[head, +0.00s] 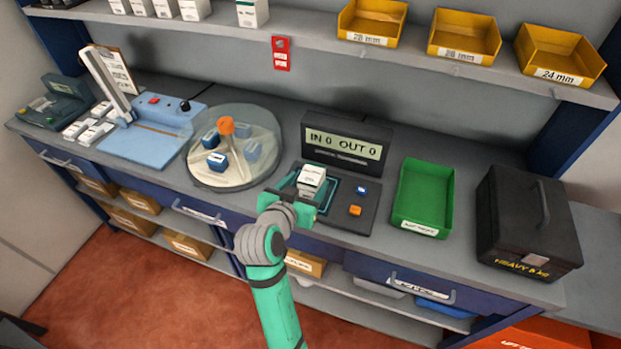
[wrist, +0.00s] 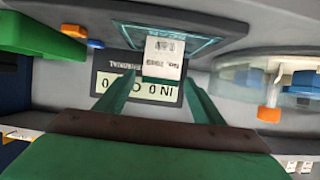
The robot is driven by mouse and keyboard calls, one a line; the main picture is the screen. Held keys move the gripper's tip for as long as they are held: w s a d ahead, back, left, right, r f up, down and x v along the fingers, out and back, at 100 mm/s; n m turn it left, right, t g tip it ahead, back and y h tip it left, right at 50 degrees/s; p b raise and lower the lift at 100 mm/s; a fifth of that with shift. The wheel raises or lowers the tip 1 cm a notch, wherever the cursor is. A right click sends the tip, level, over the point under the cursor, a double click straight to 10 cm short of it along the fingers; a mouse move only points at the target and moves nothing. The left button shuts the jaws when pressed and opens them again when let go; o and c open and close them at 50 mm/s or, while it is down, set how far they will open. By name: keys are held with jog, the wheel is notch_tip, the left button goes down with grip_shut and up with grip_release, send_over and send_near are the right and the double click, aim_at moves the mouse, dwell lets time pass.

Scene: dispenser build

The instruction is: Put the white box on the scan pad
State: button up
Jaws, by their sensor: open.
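The white box (head: 312,177) stands on the scan pad (head: 341,216), within the teal square outline at its left part. In the wrist view the white box (wrist: 163,57) shows against the teal outline of the pad (wrist: 215,22), its near end between the fingertips or just beyond them. My gripper (head: 299,195) is at the pad's front left, close to the box. In the wrist view its two fingers (wrist: 157,88) are apart, with a gap visible on each side of the box. The box's underside is hidden.
A display (head: 346,141) reading "IN 0 OUT 0" stands behind the pad. A round turntable (head: 234,172) with small blue boxes is to the left. A green bin (head: 423,196) and a black heavy case (head: 527,222) are to the right. A shelf (head: 330,44) runs above.

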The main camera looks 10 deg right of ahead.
jog(key=v, duration=0.8)
jog(key=s+a+f+n+t+y, duration=0.1)
jog(key=s+a+f+n+y, duration=0.2)
jog(key=s+f, duration=0.4)
jog(key=s+a+f+n+t+y, duration=0.1)
jog(key=s+a+f+n+y, duration=0.2)
jog(key=s+f, duration=0.5)
jog(key=s+a+t+y, duration=0.1)
jog(key=s+t, duration=0.1)
jog(key=s, duration=1.6)
jog(key=shift+s+a+n, duration=0.25)
jog(key=shift+s+n, duration=0.15)
